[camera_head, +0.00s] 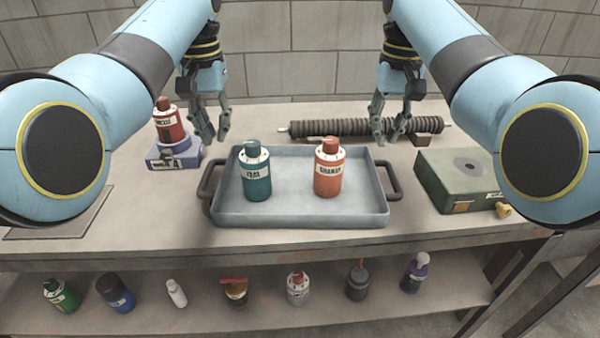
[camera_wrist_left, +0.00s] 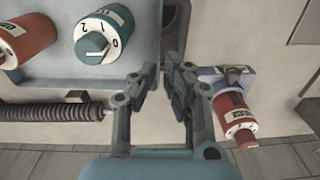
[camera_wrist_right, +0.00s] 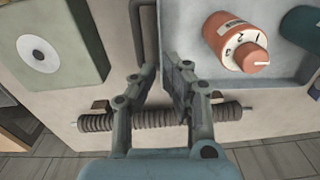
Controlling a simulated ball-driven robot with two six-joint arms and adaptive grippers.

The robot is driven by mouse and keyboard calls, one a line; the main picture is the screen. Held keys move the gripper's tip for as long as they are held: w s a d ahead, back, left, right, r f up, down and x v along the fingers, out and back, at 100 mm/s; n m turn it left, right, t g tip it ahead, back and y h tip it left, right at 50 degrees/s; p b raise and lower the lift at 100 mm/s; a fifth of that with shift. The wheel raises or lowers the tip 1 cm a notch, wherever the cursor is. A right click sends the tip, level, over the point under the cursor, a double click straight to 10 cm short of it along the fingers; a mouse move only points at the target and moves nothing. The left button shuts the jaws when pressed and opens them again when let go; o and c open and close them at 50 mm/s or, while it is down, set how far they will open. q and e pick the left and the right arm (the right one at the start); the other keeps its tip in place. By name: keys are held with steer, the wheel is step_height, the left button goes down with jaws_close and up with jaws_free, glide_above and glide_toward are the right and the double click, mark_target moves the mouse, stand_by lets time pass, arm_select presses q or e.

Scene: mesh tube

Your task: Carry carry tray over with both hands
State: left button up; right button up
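The grey carry tray (camera_head: 300,212) lies flat on the bench, with a dark handle at each short end. The left handle (camera_head: 207,186) and right handle (camera_head: 388,180) stand clear of both grippers. A teal bottle (camera_head: 256,174) and an orange bottle (camera_head: 328,170) stand upright in the tray. My left gripper (camera_head: 216,138) hangs above the bench behind the tray's left end, open and empty. My right gripper (camera_head: 391,132) hangs behind the tray's right end, open and empty. The wrist views show gaps between the left fingers (camera_wrist_left: 161,75) and right fingers (camera_wrist_right: 161,72).
A red bottle (camera_head: 168,126) on a purple block (camera_head: 174,155) stands left of the tray. A ribbed rod (camera_head: 335,127) lies behind it. A green box (camera_head: 460,181) sits to the right. A lower shelf (camera_head: 130,322) holds several bottles.

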arm_select(q)
steer(key=shift+s, duration=0.2)
arm_select(e)
steer(key=shift+s+r, duration=0.1)
steer(key=shift+s, duration=0.1)
